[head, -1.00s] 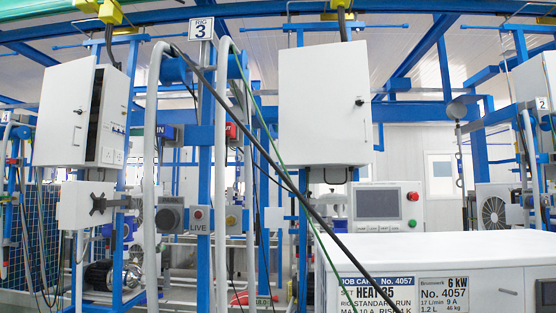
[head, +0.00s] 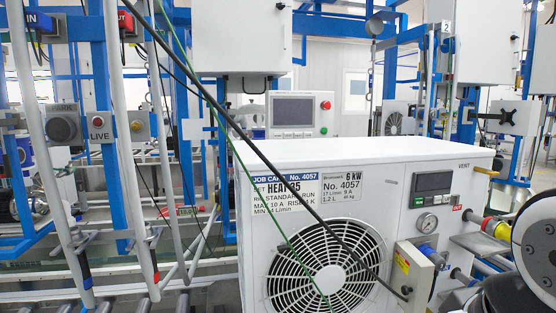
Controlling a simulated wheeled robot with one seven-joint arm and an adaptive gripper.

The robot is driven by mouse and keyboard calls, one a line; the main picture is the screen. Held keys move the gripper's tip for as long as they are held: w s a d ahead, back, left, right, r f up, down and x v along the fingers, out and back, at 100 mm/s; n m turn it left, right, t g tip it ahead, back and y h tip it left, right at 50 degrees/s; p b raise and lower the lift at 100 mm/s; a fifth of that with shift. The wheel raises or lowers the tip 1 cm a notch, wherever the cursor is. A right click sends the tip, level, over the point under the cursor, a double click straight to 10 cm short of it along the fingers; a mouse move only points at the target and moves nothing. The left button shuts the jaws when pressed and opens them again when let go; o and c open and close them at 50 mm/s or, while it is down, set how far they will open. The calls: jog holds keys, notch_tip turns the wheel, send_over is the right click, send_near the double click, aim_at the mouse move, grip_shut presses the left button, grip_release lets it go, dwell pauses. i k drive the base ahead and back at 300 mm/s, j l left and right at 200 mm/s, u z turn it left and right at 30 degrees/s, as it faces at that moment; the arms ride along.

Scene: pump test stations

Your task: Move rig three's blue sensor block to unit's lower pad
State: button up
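A blue block (head: 38,21) marked IN sits on rig three's blue frame at the upper left of the head view, with a hose hanging below it. A red block (head: 127,22), its label partly cut to UT, sits to its right. The unit is a white cabinet (head: 390,165) with a fan grille, standing in the middle. A blue fitting (head: 427,252) shows low on its front, and more fittings stick out at its right side. I cannot make out which spot is the lower pad. Parts of my arm show at the lower right; my gripper is not in view.
A black cable (head: 262,153) and a green cable (head: 217,108) hang diagonally before the unit. Grey pipes (head: 125,150) stand before rig three. A roller track (head: 110,303) runs along the lower left. A metal shelf (head: 482,243) juts out at the unit's right.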

aim_at(38, 22)
jog(key=j+u, duration=0.1)
jog(key=j, duration=0.4)
jog(key=j+u, duration=0.1)
jog(key=j, duration=0.4)
jog(key=i+j+u, duration=0.1)
jog(key=j, duration=0.45)
jog(key=j+u, duration=0.1)
jog(key=j, duration=0.4)
jog(key=i+j+u, duration=0.1)
jog(key=j, duration=0.4)
jog(key=i+j+u, duration=0.1)
jog(key=j, duration=0.35)
jog(key=i+j+u, duration=0.1)
jog(key=j, duration=0.4)
